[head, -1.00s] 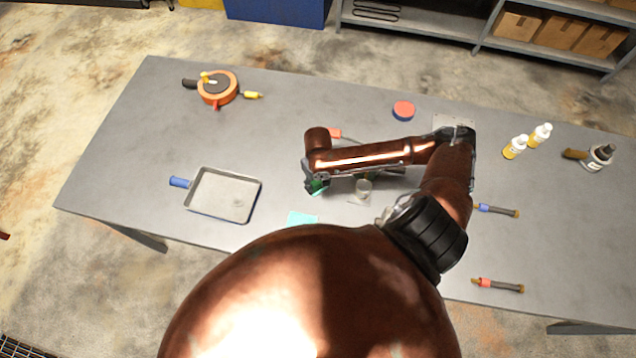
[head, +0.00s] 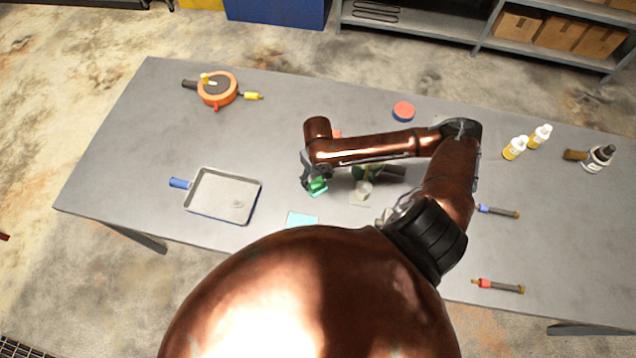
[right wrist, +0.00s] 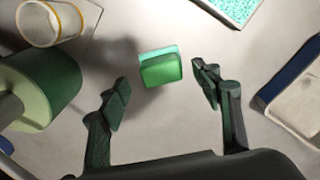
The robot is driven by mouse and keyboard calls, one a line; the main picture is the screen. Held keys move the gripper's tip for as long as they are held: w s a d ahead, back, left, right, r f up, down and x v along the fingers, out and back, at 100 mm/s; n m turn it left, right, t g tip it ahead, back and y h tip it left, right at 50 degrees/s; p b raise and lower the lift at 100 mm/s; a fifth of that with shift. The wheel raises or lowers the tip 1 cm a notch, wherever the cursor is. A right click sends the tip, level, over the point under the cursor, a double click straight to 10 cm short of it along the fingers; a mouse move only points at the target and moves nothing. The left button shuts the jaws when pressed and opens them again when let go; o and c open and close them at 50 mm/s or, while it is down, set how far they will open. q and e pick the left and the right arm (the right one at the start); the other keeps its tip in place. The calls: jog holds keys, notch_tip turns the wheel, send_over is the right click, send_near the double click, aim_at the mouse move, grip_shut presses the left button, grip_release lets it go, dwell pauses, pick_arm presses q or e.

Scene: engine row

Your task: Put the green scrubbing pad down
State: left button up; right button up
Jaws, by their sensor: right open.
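The green scrubbing pad (head: 318,186) is a small block with a lighter teal layer. In the right wrist view the pad (right wrist: 161,69) lies just beyond and between the fingertips, with clear gaps on both sides. It appears to rest on the grey table (head: 130,130); the exact height is hard to tell. My right gripper (head: 311,180) is open and empty over the pad in the head view, and its two spread fingers (right wrist: 163,84) show in the right wrist view. My left gripper is not in view.
A metal tray (head: 212,208) stands left of the pad, and a teal sheet (head: 302,220) lies in front. A clear cup (head: 363,189) and a green roll (right wrist: 45,85) stand close to the gripper. A red-lidded tin (head: 403,109) is behind. The table's left part is mostly clear.

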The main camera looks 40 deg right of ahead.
aim_at(318, 184)
notch_tip(318, 184, up, 7)
dwell(0.3)
dwell(0.5)
